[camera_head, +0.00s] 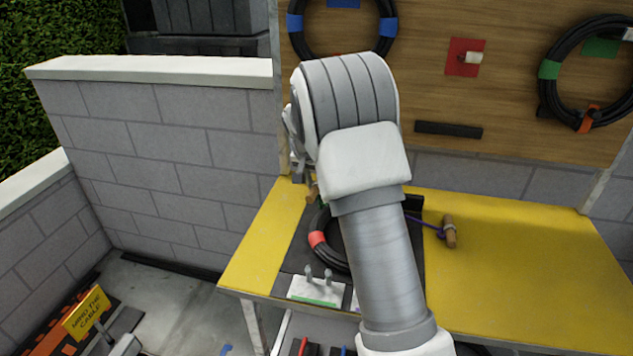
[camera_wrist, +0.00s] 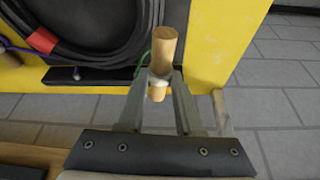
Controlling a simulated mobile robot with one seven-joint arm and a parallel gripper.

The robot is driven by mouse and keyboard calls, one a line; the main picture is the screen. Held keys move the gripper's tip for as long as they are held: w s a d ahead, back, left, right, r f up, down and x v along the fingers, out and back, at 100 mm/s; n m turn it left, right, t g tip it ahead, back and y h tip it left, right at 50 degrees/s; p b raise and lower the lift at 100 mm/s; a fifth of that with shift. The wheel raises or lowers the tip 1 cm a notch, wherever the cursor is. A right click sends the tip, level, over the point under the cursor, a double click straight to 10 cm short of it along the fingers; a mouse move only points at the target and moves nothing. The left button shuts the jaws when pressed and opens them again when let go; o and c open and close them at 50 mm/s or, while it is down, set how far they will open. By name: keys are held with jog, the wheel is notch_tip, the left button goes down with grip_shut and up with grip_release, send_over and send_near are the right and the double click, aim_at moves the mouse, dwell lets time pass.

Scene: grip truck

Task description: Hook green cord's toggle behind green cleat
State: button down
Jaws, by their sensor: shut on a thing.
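The wooden toggle (camera_wrist: 164,48) of the green cord is between the fingers of my gripper (camera_wrist: 159,82), which is shut on it. The toggle stands out past both sides of the fingers. A short piece of green cord (camera_wrist: 142,63) shows beside it, running toward the black cable coil (camera_wrist: 90,35). In the head view, my gripper (camera_head: 300,170) is mostly hidden behind my arm, with a bit of the toggle (camera_head: 312,194) showing above the yellow table's left part. The green cleat (camera_head: 315,289), a pale plate with two upright prongs and a green strip, is at the table's front edge.
The coil with red bands (camera_head: 317,238) lies on a dark mat on the yellow table (camera_head: 560,260). A purple cord (camera_head: 425,224) leads to another wooden toggle (camera_head: 449,231) on the right. A wooden board (camera_head: 510,120) with hung coils stands behind. My arm hides the middle.

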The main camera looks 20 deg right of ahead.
jog(key=s+m, duration=0.2)
jog(key=s+a+m+g+h+b, duration=0.1)
jog(key=s, duration=0.1)
jog(key=shift+s+a+m, duration=0.1)
jog(key=shift+a+m, duration=0.1)
jog(key=shift+m, duration=0.2)
jog(key=s+a+m+g+p, duration=0.1)
jog(key=s+a+m+g, duration=0.1)
jog(key=s+m, duration=0.4)
jog(key=s+a+m+g+p, duration=0.1)
jog(key=s+a+m+g, duration=0.1)
jog(key=s+m, duration=0.4)
jog(key=shift+s+m+g, duration=0.4)
jog(key=shift+s, duration=0.35)
jog(key=shift+s+a+p, duration=0.1)
jog(key=shift+p, duration=0.2)
jog(key=s+a+p, duration=0.1)
jog(key=s+a, duration=0.1)
jog(key=s, duration=0.3)
jog(key=shift+s+a, duration=0.15)
jog(key=shift+s, duration=0.2)
jog(key=shift+f, duration=0.15)
jog(key=shift+f+b, duration=1.55)
jog(key=shift+f, duration=1.55)
